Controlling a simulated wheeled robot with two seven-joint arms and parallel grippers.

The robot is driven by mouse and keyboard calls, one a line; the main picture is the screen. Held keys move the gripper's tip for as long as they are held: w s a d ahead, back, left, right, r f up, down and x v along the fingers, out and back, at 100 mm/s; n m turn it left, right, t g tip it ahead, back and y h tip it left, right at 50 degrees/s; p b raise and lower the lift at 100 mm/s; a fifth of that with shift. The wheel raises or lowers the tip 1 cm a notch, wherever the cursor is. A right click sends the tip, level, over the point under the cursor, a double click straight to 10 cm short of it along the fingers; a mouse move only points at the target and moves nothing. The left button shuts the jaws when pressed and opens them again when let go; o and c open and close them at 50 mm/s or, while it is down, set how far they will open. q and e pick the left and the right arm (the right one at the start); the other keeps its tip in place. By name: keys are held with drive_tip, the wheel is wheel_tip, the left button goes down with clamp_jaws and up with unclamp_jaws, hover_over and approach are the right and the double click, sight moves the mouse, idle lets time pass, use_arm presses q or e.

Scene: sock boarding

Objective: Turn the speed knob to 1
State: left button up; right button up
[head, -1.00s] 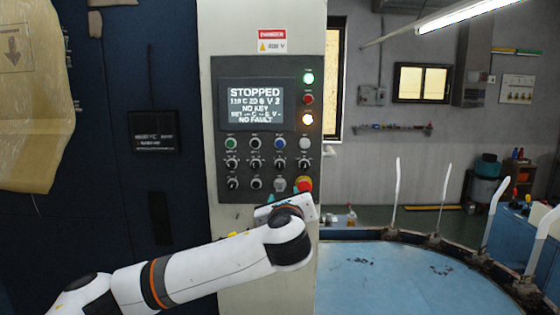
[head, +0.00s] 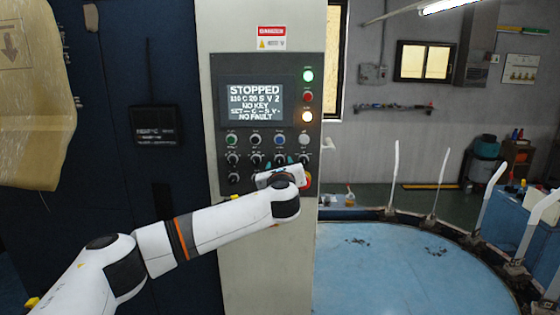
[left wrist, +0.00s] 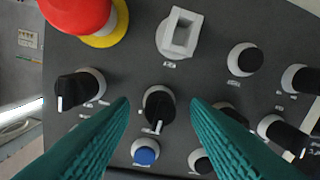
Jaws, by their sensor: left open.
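The control panel (head: 222,95) is on the grey cabinet front, with rows of knobs and buttons below its screen (head: 254,103). My left gripper (head: 280,162) is at the lower right of the panel, its teal fingertips over the second row. In the left wrist view, a black knob with a white pointer line (left wrist: 159,107) sits between the open fingers (left wrist: 158,102), with gaps on both sides. A blue button (left wrist: 145,152) is beside it. The knob labels are too small to read, so I cannot tell which is speed. My right gripper is not in view.
Another black knob (left wrist: 72,90) is to the left. The screen reads STOPPED, NO KEY, NO FAULT. A round blue table (head: 400,265) stands to the right.

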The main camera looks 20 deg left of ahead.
use_arm(q)
clamp_jaws()
idle(0.3)
drive_tip(key=shift+n+b, duration=2.95)
drive_tip(key=shift+n, duration=1.35)
